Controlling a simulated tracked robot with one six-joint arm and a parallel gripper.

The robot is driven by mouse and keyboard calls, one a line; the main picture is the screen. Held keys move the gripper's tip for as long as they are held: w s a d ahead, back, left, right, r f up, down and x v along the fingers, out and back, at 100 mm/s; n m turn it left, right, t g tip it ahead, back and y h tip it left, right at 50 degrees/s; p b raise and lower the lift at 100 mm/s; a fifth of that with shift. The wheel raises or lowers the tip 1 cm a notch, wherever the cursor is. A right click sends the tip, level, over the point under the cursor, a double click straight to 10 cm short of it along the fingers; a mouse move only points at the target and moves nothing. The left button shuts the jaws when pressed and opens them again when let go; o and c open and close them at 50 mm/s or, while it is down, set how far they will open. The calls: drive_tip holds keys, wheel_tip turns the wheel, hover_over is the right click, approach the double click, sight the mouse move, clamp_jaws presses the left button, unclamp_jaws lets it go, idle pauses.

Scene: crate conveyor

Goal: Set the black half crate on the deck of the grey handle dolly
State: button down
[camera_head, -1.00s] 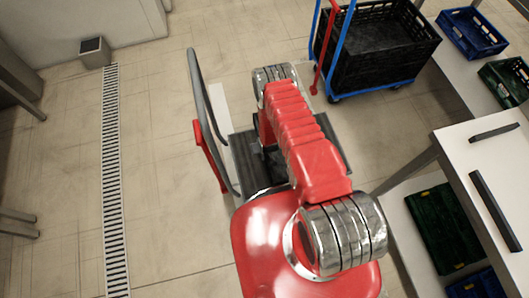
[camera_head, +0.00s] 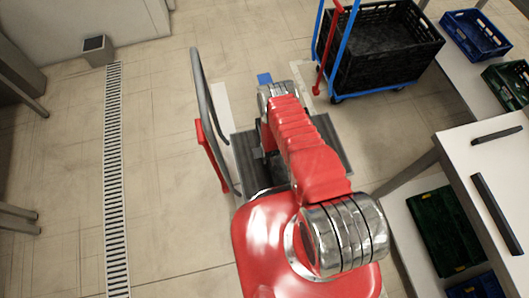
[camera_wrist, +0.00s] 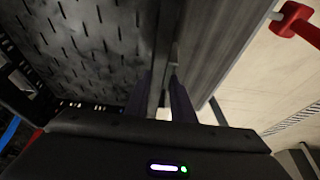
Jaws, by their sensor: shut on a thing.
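The black half crate (camera_wrist: 85,45) fills the left of the wrist view, with its slotted floor showing. My gripper (camera_wrist: 168,95) is shut on the crate's wall, one finger on each side. The grey handle dolly shows in the head view by its upright grey handle (camera_head: 203,105) and dark ribbed deck (camera_head: 332,143). The ribbed deck (camera_wrist: 215,40) also shows beside the crate wall in the wrist view. I cannot tell whether the crate touches the deck.
A blue dolly (camera_head: 345,45) with a large black crate (camera_head: 385,75) stands beyond, at upper right. The floor at left, around the drain grate (camera_head: 115,180), is clear.

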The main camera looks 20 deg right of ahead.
drive_tip(key=shift+f, duration=0.2)
drive_tip(key=c, duration=1.5)
unclamp_jaws()
drive_tip(key=shift+r, duration=0.15)
drive_tip(key=shift+v, duration=5.9)
